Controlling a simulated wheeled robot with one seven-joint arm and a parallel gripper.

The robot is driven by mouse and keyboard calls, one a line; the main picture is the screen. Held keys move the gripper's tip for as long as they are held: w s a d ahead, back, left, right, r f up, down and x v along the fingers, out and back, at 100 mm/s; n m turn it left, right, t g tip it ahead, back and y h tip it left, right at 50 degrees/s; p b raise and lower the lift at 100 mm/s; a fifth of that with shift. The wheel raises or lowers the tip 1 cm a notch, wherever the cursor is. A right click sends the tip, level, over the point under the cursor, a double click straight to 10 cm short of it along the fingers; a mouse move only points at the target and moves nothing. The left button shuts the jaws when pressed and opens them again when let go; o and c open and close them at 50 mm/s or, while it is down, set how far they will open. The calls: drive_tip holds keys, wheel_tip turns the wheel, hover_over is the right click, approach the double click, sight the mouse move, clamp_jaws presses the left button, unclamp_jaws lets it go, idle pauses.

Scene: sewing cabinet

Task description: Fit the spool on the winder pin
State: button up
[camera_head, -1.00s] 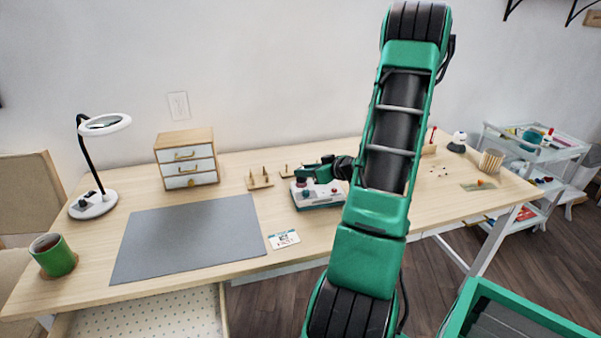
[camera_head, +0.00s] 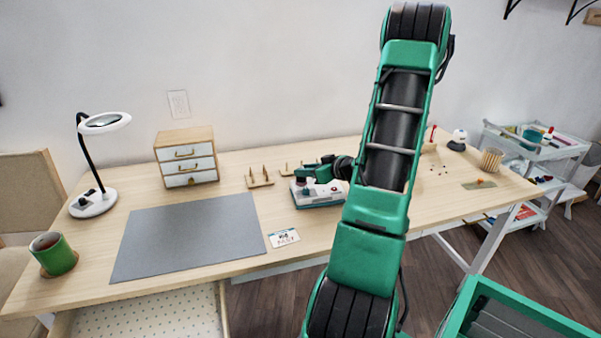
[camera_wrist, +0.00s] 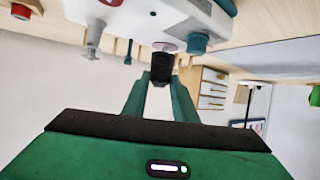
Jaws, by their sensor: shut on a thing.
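The winder (camera_head: 320,194) is a white and teal box on the desk, partly hidden by my arm. In the wrist view its white body (camera_wrist: 172,15) fills the top, with a teal knob (camera_wrist: 197,43). My gripper (camera_head: 305,173) is over the winder's left part. In the wrist view my gripper (camera_wrist: 162,78) is shut on a dark, ribbed thing, which I take for the spool (camera_wrist: 162,66). A pale pinkish disc (camera_wrist: 166,46) lies just beyond it, against the winder. I cannot make out the pin, nor whether the spool is around it.
Wooden peg racks (camera_head: 260,180) stand left of and behind the winder. A small drawer cabinet (camera_head: 187,157), a grey mat (camera_head: 190,238), a card (camera_head: 284,238), a magnifier lamp (camera_head: 93,203) and a green mug (camera_head: 56,256) are further left. A cart (camera_head: 545,150) stands at right.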

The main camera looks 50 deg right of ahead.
drive_tip(key=shift+f, duration=0.5)
idle(0.9)
drive_tip(key=o, duration=1.1)
drive_tip(key=v, duration=1)
drive_tip(key=shift+s, duration=0.3)
drive_tip(key=shift+a+r, duration=0.1)
